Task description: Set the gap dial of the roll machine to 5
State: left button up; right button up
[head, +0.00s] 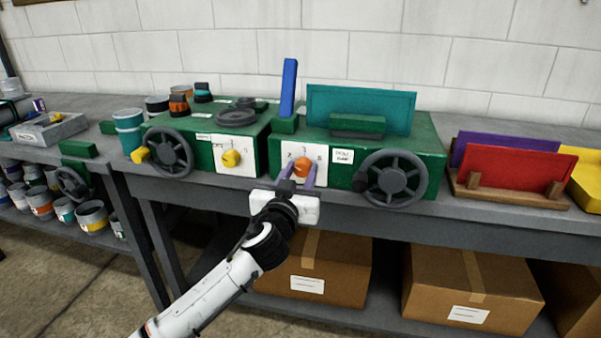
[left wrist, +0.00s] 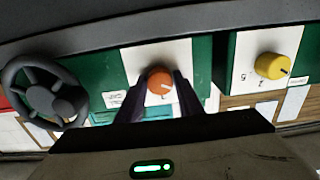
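An orange dial (head: 302,166) sits on a white numbered plate (head: 318,154) on the front of the right green machine (head: 258,164). My left gripper (head: 295,177) is at this dial, one finger on each side. The left wrist view shows the orange dial (left wrist: 160,83) between the fingertips (left wrist: 162,90), which appear to press its sides. A pale pointer mark shows on the dial, but its exact reading is unclear. The left green machine (head: 190,150) has a yellow dial (head: 231,158), also in the left wrist view (left wrist: 273,66). Machine labels are too small to read surely. My right gripper is out of view.
A dark handwheel (head: 392,178) stands right of the orange dial; another (head: 168,153) is on the left machine. A blue lever (head: 289,87) rises behind. Cardboard boxes (head: 330,270) lie below the grey bench (head: 220,185).

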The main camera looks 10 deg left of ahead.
pick_arm(q)
jog(key=c, duration=0.5)
jog(key=shift+c, duration=0.2)
